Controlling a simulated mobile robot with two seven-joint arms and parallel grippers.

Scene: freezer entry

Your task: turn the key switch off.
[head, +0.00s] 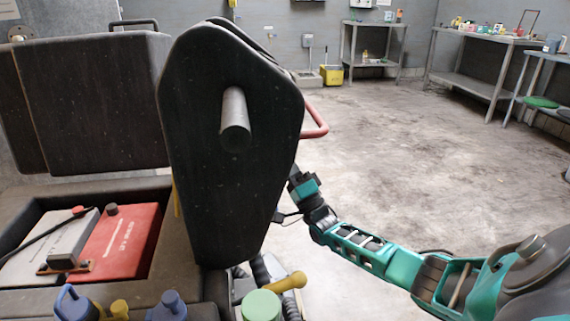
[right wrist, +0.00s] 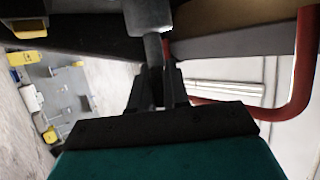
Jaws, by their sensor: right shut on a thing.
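My right arm reaches behind a black upright panel (head: 232,170) in the head view, and this panel hides its gripper there. In the right wrist view, my right gripper (right wrist: 160,80) is shut on the narrow end of a grey stepped piece (right wrist: 152,18), which looks like the key switch. The piece comes down from the top edge of the picture between the dark fingers. Which way the switch is turned cannot be told. My left gripper is not in view.
A red bar (head: 317,122) sticks out behind the panel; it curves close to my gripper's right in the right wrist view (right wrist: 301,70). A red battery (head: 120,243) sits in an open bay at left. Workbenches (head: 480,88) line the back; the floor (head: 410,155) between is clear.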

